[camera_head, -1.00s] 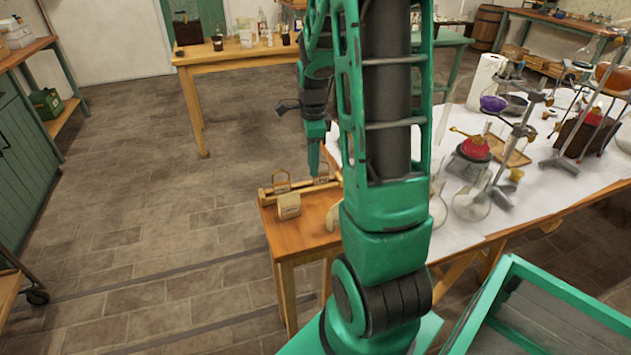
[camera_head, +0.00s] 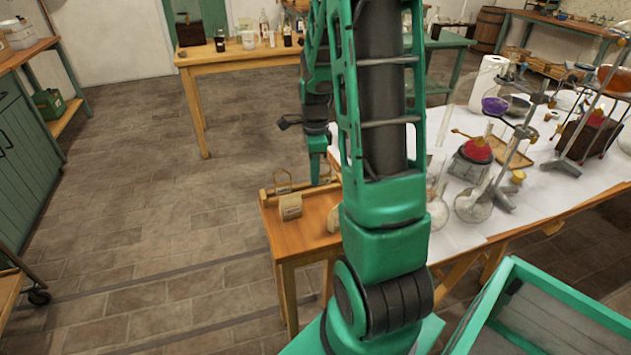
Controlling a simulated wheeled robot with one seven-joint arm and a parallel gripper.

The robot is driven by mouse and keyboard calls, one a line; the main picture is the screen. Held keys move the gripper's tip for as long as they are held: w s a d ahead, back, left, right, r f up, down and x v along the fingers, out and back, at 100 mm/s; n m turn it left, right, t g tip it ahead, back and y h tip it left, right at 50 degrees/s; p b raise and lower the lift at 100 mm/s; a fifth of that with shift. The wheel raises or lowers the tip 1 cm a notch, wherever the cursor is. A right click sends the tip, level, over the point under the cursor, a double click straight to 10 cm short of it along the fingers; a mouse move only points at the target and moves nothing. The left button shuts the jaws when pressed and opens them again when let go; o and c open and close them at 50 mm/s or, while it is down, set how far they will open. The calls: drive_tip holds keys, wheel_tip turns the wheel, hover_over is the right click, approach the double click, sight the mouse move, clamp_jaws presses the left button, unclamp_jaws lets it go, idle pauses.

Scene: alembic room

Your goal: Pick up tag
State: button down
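A beige tag (camera_head: 290,207) stands or hangs at the front of a low wooden rack (camera_head: 270,190) on a small wooden table (camera_head: 298,238). A wire loop (camera_head: 282,182) rises just behind this tag. A second pale piece (camera_head: 334,219), perhaps another tag, is partly hidden by my arm. My gripper (camera_head: 318,178) points down over the rack, to the right of the beige tag and apart from it in the picture. Its fingers are small and partly covered by my arm, so their opening is unclear. I see nothing held in it.
A white-covered table (camera_head: 455,243) with flasks, stands and a red-filled vessel (camera_head: 477,150) lies to the right. A green-framed bin (camera_head: 500,290) is at the lower right. Open floor (camera_head: 150,220) lies to the left. A wooden table (camera_head: 235,54) stands behind.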

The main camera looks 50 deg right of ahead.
drive_tip(key=shift+w+d+r, duration=0.1)
drive_tip(key=shift+r, duration=0.05)
drive_tip(key=shift+r, duration=0.6)
wheel_tip(320, 180, up, 3)
drive_tip(key=shift+f, duration=0.2)
drive_tip(key=s+a+r, duration=0.5)
drive_tip(key=a+r, duration=0.2)
drive_tip(key=a, duration=0.3)
drive_tip(key=shift+a, duration=0.35)
drive_tip(key=shift+s, duration=0.1)
